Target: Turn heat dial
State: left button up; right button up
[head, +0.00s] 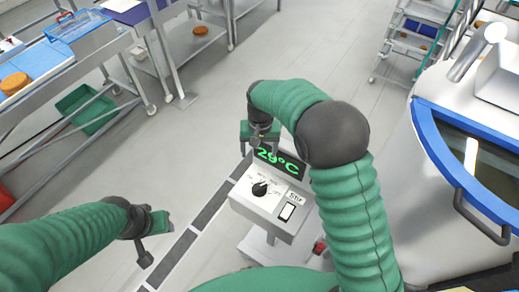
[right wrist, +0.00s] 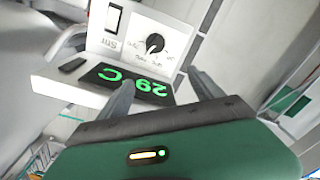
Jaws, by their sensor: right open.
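The heat dial (head: 260,188) is a black round knob on the white face of a control box (head: 285,222). A green "29°C" display (head: 280,160) tops the box, and a white rocker switch (head: 287,211) sits beside the dial. In the right wrist view the dial (right wrist: 155,43) shows beyond the display (right wrist: 128,84). My right gripper (right wrist: 165,90) is open and empty, its fingers near the display edge and apart from the dial. In the head view my right gripper (head: 262,140) is above the display, partly hidden by its wrist. My left gripper (head: 155,225) is left of the box, away from it.
A large white vat with a blue rim (head: 425,120) stands at the right. A steel table with trays (head: 60,75) and a green bin (head: 85,108) are at the left. A wheeled step ladder (head: 410,45) stands at the back right. Open floor lies between.

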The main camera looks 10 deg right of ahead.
jog(key=shift+a, duration=0.2)
jog(key=shift+r, duration=0.1)
notch_tip(320, 180, up, 17)
jog(key=b, duration=0.5)
jog(key=shift+s+d+f, duration=0.15)
jog(key=shift+s+f, duration=0.05)
jog(key=shift+s, duration=0.05)
